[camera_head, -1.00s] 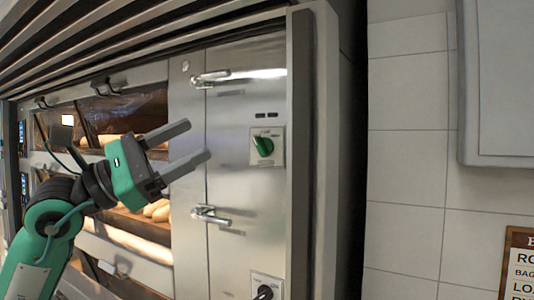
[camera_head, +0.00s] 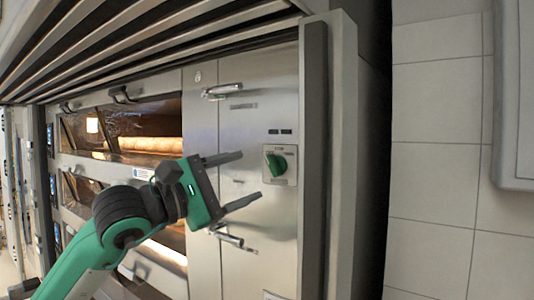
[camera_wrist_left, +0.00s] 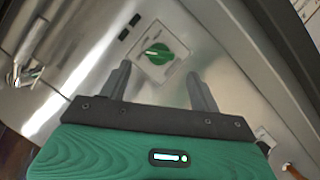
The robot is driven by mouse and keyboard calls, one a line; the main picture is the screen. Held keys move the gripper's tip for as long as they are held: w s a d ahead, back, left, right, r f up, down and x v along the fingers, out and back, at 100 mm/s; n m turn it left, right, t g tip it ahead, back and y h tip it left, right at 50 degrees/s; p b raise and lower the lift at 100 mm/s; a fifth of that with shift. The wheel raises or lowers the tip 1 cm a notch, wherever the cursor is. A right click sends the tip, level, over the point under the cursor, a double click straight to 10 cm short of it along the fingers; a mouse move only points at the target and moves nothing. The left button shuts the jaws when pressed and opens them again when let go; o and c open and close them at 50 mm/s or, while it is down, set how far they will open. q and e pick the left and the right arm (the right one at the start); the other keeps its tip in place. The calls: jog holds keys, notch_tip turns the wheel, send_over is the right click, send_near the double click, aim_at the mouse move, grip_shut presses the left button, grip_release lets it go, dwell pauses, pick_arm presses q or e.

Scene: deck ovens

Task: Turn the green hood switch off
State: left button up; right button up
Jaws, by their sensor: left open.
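The green hood switch (camera_head: 276,163) is a rotary knob on a pale square plate (camera_head: 290,151), set in the steel panel right of the ovens. In the left wrist view the knob (camera_wrist_left: 158,54) shows ahead of the fingers, between their tips and a little beyond them. Its pointer direction is too small to read surely. My left gripper (camera_head: 250,178) is open and empty, with its fingers pointing right towards the knob, apart from it. The gripper also shows in the left wrist view (camera_wrist_left: 158,80). My right gripper is not in view.
Steel door handles stick out of the panel above (camera_head: 222,91) and below (camera_head: 228,238) the gripper. Deck ovens with bread (camera_head: 150,144) lie to the left. A vertical post (camera_head: 340,150) stands right of the panel, with a tiled wall (camera_head: 435,150) beyond.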

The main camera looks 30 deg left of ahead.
aim_at(269, 168)
pick_arm(q)
jog(key=p+x, duration=0.3)
jog(key=x, duration=0.2)
jog(key=shift+r, duration=0.2)
jog(key=shift+w+d+p, duration=0.3)
jog(key=shift+w+d, duration=0.1)
jog(key=shift+w, duration=0.15)
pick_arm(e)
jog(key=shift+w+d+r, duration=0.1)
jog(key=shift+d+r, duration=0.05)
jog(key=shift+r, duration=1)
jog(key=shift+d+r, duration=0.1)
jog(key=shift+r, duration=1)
